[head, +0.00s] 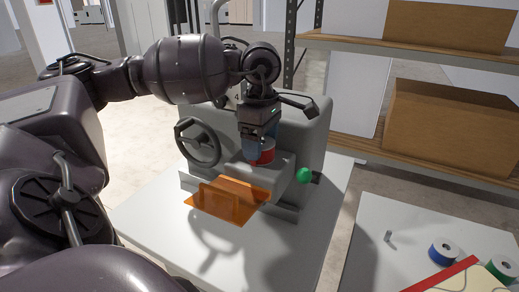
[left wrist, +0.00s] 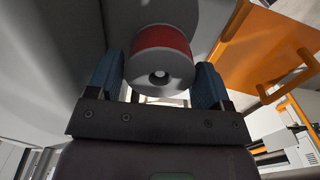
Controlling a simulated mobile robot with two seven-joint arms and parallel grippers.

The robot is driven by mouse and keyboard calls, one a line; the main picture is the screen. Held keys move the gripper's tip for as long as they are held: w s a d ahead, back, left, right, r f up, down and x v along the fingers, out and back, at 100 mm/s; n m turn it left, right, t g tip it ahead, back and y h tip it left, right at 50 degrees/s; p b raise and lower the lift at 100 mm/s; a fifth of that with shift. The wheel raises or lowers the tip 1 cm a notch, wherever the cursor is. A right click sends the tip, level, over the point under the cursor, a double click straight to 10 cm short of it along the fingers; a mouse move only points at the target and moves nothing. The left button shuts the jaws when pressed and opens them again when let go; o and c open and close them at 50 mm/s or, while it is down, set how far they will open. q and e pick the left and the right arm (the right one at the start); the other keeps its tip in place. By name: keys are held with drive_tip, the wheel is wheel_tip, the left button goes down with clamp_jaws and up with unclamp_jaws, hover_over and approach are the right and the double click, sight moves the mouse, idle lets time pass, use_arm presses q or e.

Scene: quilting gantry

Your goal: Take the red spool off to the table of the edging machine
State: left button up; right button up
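The red spool (head: 267,157) is at the front of the grey edging machine (head: 309,135), partly hidden by my left gripper in the head view. In the left wrist view the spool (left wrist: 162,40) shows its red winding and pale round end with a hole. My left gripper (head: 260,151) points down at it, with blue fingers on either side of the spool's end in the left wrist view (left wrist: 160,77). The fingers are far apart and close to the spool's sides; I cannot tell whether they press on it. My right gripper is not in view.
The machine stands on a white table (head: 150,215) and has a handwheel (head: 198,143), an orange guard (head: 226,201) and a green knob (head: 304,176). A second table at right holds blue (head: 443,251) and green (head: 502,267) spools. Shelves with boxes (head: 450,125) stand behind.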

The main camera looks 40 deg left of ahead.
use_arm(q)
drive_tip(key=c, duration=0.6)
drive_tip(key=shift+r+p, duration=0.35)
drive_tip(key=shift+r, duration=0.75)
drive_tip(key=shift+r+p, duration=0.35)
drive_tip(key=shift+p, duration=0.05)
drive_tip(key=shift+r, duration=0.15)
drive_tip(key=shift+r+p, duration=0.45)
drive_tip(key=shift+r, duration=0.45)
drive_tip(key=shift+r, duration=0.1)
